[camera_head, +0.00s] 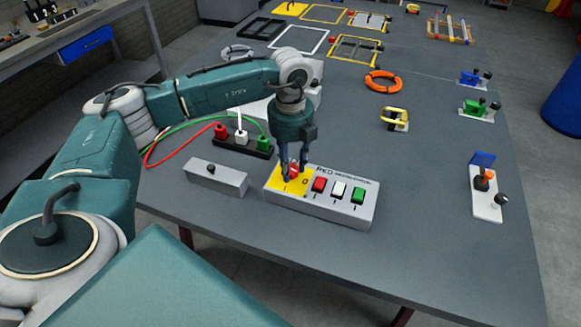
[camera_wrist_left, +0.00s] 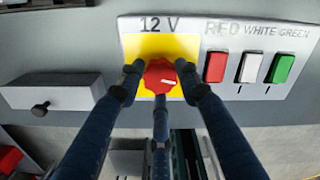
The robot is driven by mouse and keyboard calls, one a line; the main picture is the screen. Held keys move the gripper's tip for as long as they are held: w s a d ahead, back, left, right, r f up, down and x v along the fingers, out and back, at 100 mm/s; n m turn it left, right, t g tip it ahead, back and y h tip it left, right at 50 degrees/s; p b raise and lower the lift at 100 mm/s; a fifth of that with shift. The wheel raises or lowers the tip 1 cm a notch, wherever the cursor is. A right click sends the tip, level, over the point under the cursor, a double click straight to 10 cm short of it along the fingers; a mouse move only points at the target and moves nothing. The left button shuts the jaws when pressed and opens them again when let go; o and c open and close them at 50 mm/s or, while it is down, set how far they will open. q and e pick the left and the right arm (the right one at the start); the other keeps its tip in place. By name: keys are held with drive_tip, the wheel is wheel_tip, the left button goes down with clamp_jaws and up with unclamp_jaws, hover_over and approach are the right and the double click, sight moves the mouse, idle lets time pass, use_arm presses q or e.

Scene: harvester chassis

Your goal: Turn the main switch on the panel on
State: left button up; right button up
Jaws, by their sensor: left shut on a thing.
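The panel (camera_head: 340,206) is a grey box on the table with a sloped face. Its main switch is a red knob (camera_wrist_left: 159,76) on a yellow plate (camera_wrist_left: 182,46) under the label "12 V". Red, white and green rocker switches sit to its right. My left gripper (camera_wrist_left: 160,85) comes down from above with its fingers around the red knob, shut on it. My right gripper is not in view.
A small grey box with a black knob (camera_head: 217,178) stands left of the panel. Behind it is a black socket strip (camera_head: 242,147) with red, white and green plugs and cables. The table right of the panel is clear up to a white plate with levers (camera_head: 486,195).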

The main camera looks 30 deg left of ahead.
use_arm(q)
drive_tip(key=m+b, duration=0.2)
drive_tip(key=m, duration=0.1)
drive_tip(key=shift+f+m, duration=0.1)
drive_tip(key=shift+m, duration=0.3)
drive_tip(key=m+b, duration=0.2)
drive_tip(key=m, duration=0.2)
drive_tip(key=shift+m, duration=0.3)
drive_tip(key=m+b, duration=0.1)
drive_tip(key=m, duration=0.2)
drive_tip(key=shift+b, duration=0.35)
drive_tip(key=shift+r+m+b, duration=0.2)
drive_tip(key=shift+m+b, duration=0.3)
drive_tip(key=shift+m, duration=1.4)
drive_tip(key=o, duration=1.2)
drive_tip(key=shift+c, duration=0.2)
wheel_tip(320, 180, up, 12)
